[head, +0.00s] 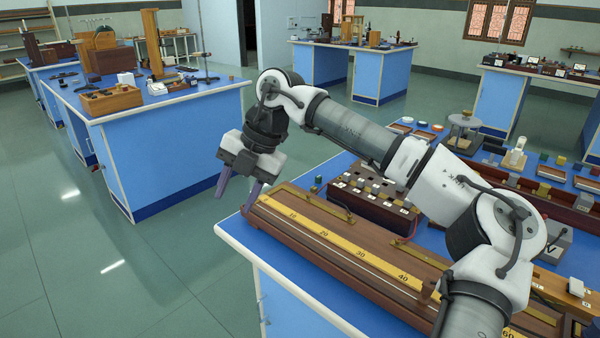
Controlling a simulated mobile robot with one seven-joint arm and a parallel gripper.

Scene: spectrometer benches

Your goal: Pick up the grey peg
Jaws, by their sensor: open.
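My gripper (237,194) hangs at the left end of the near bench, fingers pointing down and apart, with nothing seen between them. Its fingertips are beside the left end of the long wooden board with a yellow scale (345,249). I cannot single out the grey peg for certain. Several small greyish pieces stand on the dark box with white labels (362,205), to the right of my gripper and behind the board. My arm hides part of the bench beyond that box.
The blue bench top (236,231) has a bare strip at its left corner. A small dark green piece (318,182) stands left of the dark box. Trays and a round-topped stand (465,122) are at the back right. Open floor separates this bench from the left bench (170,150).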

